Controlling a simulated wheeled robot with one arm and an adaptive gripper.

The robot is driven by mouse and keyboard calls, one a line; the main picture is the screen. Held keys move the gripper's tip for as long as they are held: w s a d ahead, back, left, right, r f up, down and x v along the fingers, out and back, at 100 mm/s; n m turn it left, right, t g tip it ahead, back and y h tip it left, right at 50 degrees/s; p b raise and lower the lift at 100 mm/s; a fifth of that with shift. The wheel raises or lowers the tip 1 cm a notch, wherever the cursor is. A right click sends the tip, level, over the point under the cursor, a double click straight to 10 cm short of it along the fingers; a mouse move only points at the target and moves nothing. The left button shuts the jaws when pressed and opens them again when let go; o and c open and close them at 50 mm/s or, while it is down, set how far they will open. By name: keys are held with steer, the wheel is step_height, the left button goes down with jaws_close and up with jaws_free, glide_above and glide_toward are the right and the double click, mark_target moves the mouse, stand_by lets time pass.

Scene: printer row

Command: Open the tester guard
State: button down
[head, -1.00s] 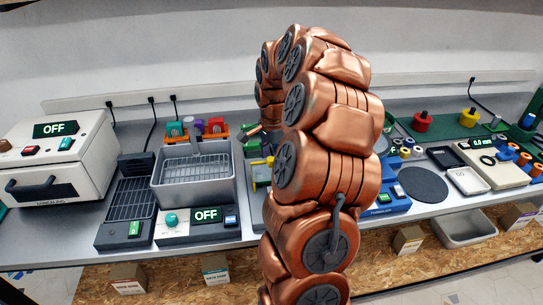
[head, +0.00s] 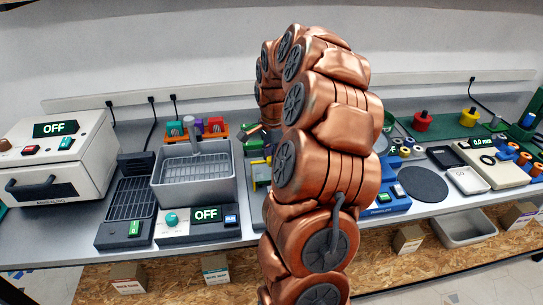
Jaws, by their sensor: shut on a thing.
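My copper arm rises through the middle of the head view and bends down behind itself, so my gripper is hidden. A small slanted copper-coloured bar (head: 249,130) pokes out left of the arm; I cannot tell what it belongs to. Behind the arm a machine with yellow parts (head: 262,172) shows only at its left edge. A blue device (head: 388,203) shows in part at the arm's right side. I cannot tell which of these is the tester, and no guard can be made out.
A white oven-like box (head: 55,160) marked OFF stands at far left. Next to it are a dark rack (head: 130,198) and a grey tank (head: 225,185) with a control panel. A dark round pad (head: 422,184) and a scale-like unit (head: 500,168) lie to the right.

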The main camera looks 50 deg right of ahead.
steer(key=shift+w+d+b, duration=0.3)
steer(key=shift+w+d, duration=0.5)
steer(key=shift+w, duration=0.3)
steer(key=shift+w+d+b, duration=0.25)
steer(key=shift+w+d, duration=0.6)
steer(key=shift+w, duration=0.2)
steer(key=shift+w+d+b, duration=0.3)
steer(key=shift+w+d, duration=0.5)
steer(key=shift+w, duration=0.3)
steer(key=c, duration=0.9)
jaws_free()
steer(key=r, duration=1.2)
steer(key=shift+s+a, duration=0.1)
steer(key=shift+s, duration=0.15)
